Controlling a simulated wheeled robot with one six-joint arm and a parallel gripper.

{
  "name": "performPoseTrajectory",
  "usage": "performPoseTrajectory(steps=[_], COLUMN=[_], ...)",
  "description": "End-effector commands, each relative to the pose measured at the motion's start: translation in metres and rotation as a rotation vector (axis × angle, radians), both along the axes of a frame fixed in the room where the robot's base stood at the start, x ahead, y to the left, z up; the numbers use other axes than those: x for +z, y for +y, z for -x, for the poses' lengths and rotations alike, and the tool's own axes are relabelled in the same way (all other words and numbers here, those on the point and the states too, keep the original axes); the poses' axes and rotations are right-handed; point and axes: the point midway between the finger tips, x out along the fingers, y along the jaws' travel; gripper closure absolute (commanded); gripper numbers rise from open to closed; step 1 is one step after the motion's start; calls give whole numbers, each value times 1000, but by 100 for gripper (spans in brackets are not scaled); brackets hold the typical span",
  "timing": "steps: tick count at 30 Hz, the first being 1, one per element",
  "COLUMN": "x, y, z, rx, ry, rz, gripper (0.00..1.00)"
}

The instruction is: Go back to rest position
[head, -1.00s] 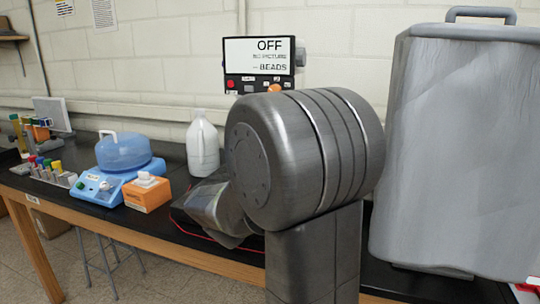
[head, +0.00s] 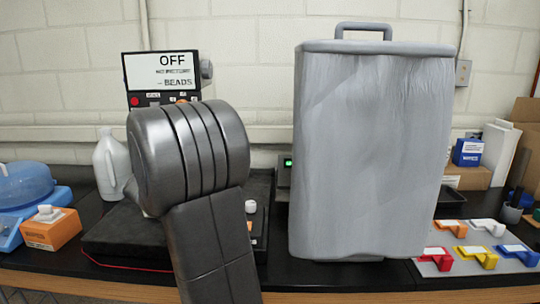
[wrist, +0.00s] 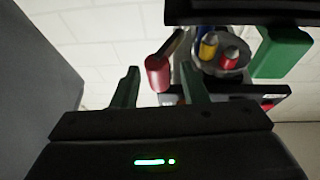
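My gripper (wrist: 158,68) shows in the wrist view as two green fingers standing apart with a gap between them. Nothing is clearly held. A red-ended rod (wrist: 158,73) appears in line with the gap; I cannot tell how far beyond the fingers it is. In the head view my dark grey arm fills the centre left, and the gripper itself is hidden.
A large grey-covered box (head: 372,150) stands right of my arm. A display reading OFF (head: 162,72) is behind it. A white jug (head: 112,165), an orange box (head: 50,229) and a blue device (head: 30,190) are at left. Coloured parts (head: 474,255) lie at right.

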Motion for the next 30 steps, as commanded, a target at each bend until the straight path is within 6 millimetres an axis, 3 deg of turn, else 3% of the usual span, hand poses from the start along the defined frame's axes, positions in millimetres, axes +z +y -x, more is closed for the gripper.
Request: performPoseTrajectory(steps=[6, 19, 23, 30], x=[8, 6, 3, -15], y=[-2, -2, 1, 5], z=[-18, -16, -8, 30], rx=[0, 16, 2, 5], ry=[0, 1, 0, 0], rz=[1, 0, 1, 1], gripper=[60, 60, 60, 60])
